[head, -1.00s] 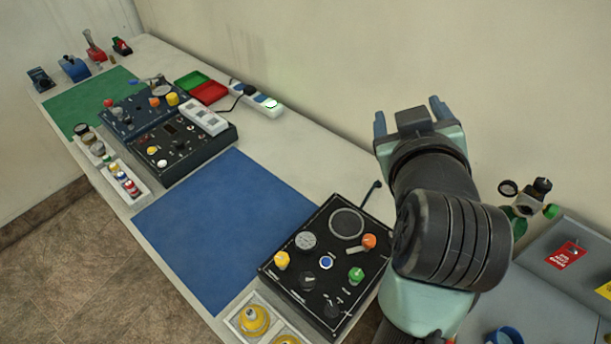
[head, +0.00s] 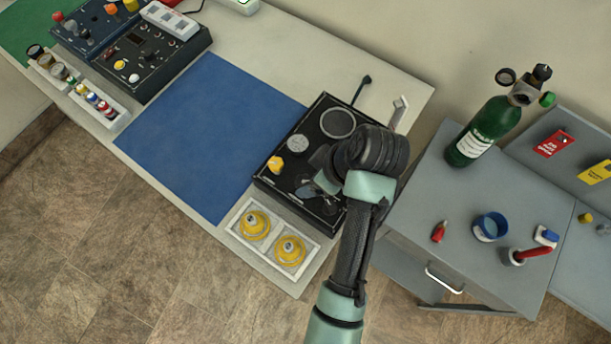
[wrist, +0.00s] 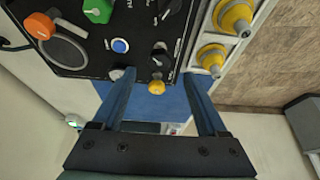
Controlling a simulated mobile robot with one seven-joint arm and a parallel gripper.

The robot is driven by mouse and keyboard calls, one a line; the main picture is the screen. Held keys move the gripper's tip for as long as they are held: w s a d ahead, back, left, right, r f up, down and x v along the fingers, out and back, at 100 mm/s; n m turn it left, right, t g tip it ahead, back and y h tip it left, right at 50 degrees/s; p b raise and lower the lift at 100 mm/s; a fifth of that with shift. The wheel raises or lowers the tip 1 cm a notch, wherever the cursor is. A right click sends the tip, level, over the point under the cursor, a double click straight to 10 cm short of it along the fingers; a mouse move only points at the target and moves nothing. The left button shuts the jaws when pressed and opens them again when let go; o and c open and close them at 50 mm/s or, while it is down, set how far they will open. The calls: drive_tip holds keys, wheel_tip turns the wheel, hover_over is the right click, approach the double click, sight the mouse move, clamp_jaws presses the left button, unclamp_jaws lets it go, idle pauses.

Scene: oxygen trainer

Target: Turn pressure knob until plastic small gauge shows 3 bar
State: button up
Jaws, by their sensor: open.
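The black panel (head: 325,112) lies on the bench with a small round pale gauge (head: 297,144) and a yellow knob (head: 275,164). No reading or knob label is legible. In the wrist view the yellow knob (wrist: 156,87) appears between the fingers of my open gripper (wrist: 158,76), and I cannot tell whether they touch it. A green knob (wrist: 98,10), an orange knob (wrist: 40,26) and black knobs (wrist: 160,55) show beyond the fingertips. In the head view my arm covers the panel's right part.
Two yellow domed parts (head: 254,224) sit in a white tray (head: 273,258) beside the panel. A blue mat (head: 207,137) lies left of it. A green cylinder (head: 485,130) with a regulator (head: 522,94) stands on the grey cabinet (head: 420,170) at right.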

sight(304, 182)
drive_tip(key=shift+x, duration=2.6)
clamp_jaws()
